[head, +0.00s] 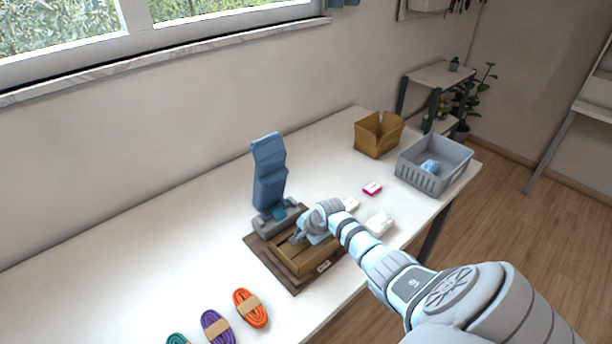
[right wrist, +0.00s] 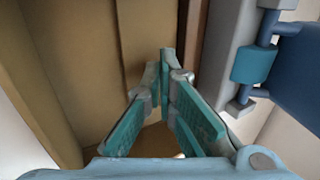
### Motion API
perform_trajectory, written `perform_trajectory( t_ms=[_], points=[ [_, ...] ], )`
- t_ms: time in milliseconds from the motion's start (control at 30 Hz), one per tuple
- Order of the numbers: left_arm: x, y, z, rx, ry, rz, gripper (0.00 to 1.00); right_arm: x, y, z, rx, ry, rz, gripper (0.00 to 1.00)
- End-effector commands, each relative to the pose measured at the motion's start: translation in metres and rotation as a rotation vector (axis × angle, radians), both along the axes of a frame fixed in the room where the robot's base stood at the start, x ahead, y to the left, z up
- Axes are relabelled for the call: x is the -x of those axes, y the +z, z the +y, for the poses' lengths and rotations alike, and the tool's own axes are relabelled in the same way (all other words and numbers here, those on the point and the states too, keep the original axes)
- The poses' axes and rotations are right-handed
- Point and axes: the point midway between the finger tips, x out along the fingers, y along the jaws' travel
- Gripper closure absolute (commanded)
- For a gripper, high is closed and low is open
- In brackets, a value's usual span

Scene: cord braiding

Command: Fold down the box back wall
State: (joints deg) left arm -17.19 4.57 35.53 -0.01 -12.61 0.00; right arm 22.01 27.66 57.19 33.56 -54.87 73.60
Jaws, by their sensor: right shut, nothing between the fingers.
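The brown box (head: 323,267) sits on a dark wooden board (head: 271,268) near the table's front edge, with a small label on its front. My right gripper (head: 298,238) is over the box's back part, reaching in from the right. In the right wrist view its teal-padded fingers (right wrist: 165,60) meet at the tips, with nothing between them. Brown box panels (right wrist: 85,60) fill the left and middle of that view, close to the fingers. My arm and hand hide part of the box, and I cannot tell how far its back wall is tilted. My left gripper is not in view.
A grey fixture with a raised blue panel (head: 269,170) stands directly behind the box. Cord bundles, orange (head: 250,308) and purple (head: 217,328), lie at the front left. An open cardboard box (head: 378,136) and a grey basket (head: 432,166) stand at the right. The left tabletop is clear.

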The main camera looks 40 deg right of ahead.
Motion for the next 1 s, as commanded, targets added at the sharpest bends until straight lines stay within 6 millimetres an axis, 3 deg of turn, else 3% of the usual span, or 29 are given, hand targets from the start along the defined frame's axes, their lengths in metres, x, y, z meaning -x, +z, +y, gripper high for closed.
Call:
perform_trajectory(
  t_ms=[167,367,700,1000],
  points=[
    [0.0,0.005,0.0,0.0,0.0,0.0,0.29,0.0,0.005,0.0,0.0,0.0,0.0,1.0],
    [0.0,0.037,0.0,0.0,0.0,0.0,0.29,0.0,0.034,0.0,0.0,0.0,0.0,1.0],
    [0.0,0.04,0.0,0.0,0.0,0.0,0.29,-0.001,0.075,-0.001,0.002,0.001,-0.002,1.0],
    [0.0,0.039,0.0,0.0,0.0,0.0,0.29,0.0,0.081,0.0,0.001,0.0,0.0,1.0]
  ],
)
